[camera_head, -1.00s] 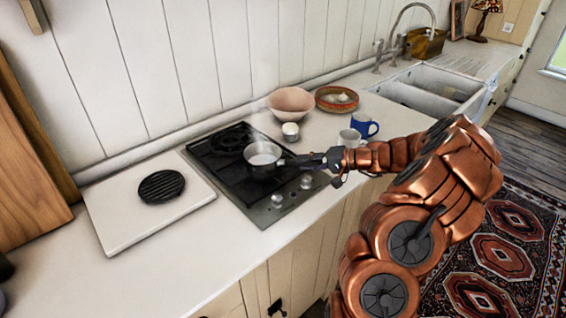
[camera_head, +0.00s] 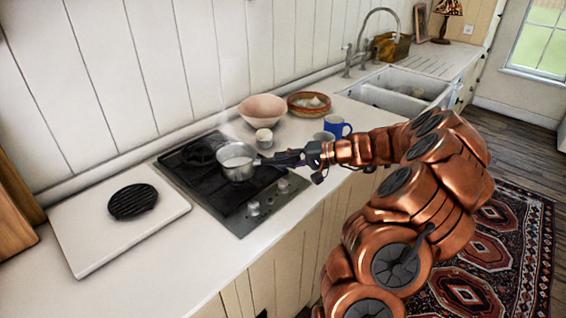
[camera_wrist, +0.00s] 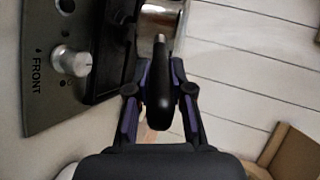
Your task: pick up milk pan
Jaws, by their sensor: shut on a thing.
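The milk pan (camera_head: 238,170) is a small silver pan with pale contents and a dark handle. It is over the black hob (camera_head: 205,182), and I cannot tell whether it touches the hob. My gripper (camera_head: 303,157) is shut on its handle from the right. In the wrist view the black handle (camera_wrist: 159,92) lies between the two fingers of my gripper (camera_wrist: 159,100), and part of the shiny pan (camera_wrist: 158,28) shows at the top edge.
A white egg-like thing in a cup (camera_head: 264,138), a pink bowl (camera_head: 262,110), a patterned bowl (camera_head: 309,104), a blue mug (camera_head: 337,126) and a pale mug (camera_head: 324,137) stand close behind the gripper. A black ridged press (camera_head: 132,201) lies on a white board (camera_head: 88,245) at left. Hob knobs (camera_head: 253,208) are in front.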

